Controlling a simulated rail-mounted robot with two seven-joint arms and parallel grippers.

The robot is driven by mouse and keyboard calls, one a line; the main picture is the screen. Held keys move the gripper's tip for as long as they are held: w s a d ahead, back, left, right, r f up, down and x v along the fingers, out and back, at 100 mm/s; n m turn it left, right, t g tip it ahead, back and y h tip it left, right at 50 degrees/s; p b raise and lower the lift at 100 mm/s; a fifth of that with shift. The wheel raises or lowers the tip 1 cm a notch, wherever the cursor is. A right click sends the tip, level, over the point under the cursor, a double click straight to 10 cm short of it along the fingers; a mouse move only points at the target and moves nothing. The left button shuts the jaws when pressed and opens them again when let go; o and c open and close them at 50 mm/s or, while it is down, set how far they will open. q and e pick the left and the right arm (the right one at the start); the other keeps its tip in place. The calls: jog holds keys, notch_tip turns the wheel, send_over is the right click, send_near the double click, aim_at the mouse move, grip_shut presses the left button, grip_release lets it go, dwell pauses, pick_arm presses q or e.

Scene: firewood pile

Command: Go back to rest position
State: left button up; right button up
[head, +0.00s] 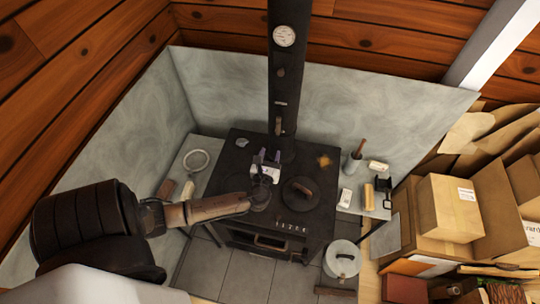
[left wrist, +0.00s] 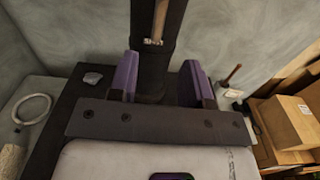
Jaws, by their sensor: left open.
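My left arm comes in from the left in the head view, and my left gripper (head: 267,157) is over the top of the black stove (head: 235,175). In the left wrist view its two purple fingers (left wrist: 162,78) stand wide apart with nothing between them. The stove's black flue pipe (head: 287,95) rises behind the gripper, and in the left wrist view it shows between and beyond the fingers. My right gripper is in neither view.
A lidded pot (head: 342,258) stands at front right. Cardboard boxes (head: 450,208) fill the right side.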

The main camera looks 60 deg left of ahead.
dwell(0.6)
pick_arm(q)
jog(key=s+d+r+n+g+h+p, duration=0.1)
jog(key=s+d+n+g+h, duration=0.3)
jog(key=s+d+n+h, duration=0.3)
jog(key=s+d+r+n+g+h+p, duration=0.1)
jog(key=s+d+n+g+h, duration=0.3)
jog(key=s+d+n, duration=0.7)
jog(key=d+r+n+h, duration=0.1)
jog(key=d+n+h, duration=0.1)
jog(key=d+n, duration=0.4)
jog(key=shift+s+d+r+h, duration=0.25)
jog(key=shift+d+h, duration=0.15)
jog(key=shift+d, duration=0.1)
